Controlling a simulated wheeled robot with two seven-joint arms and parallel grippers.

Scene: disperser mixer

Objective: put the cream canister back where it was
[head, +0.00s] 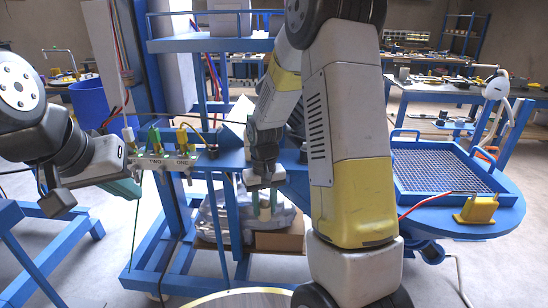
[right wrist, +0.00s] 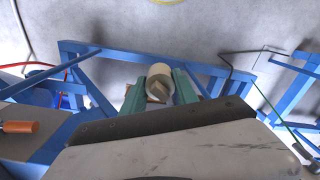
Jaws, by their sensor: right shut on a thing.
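The cream canister (right wrist: 160,74) is held between the two teal fingers of my right gripper (right wrist: 158,90) in the right wrist view. In the head view it is a small pale shape (head: 265,210) below my right gripper (head: 264,198), in front of the blue frame and partly hidden by the fingers.
A blue round-ended table with a mesh tray (head: 445,172) and a yellow block (head: 478,209) stands at the right. A cardboard box (head: 280,241) and clear plastic lie low behind the right gripper. Blue frame bars surround that area.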

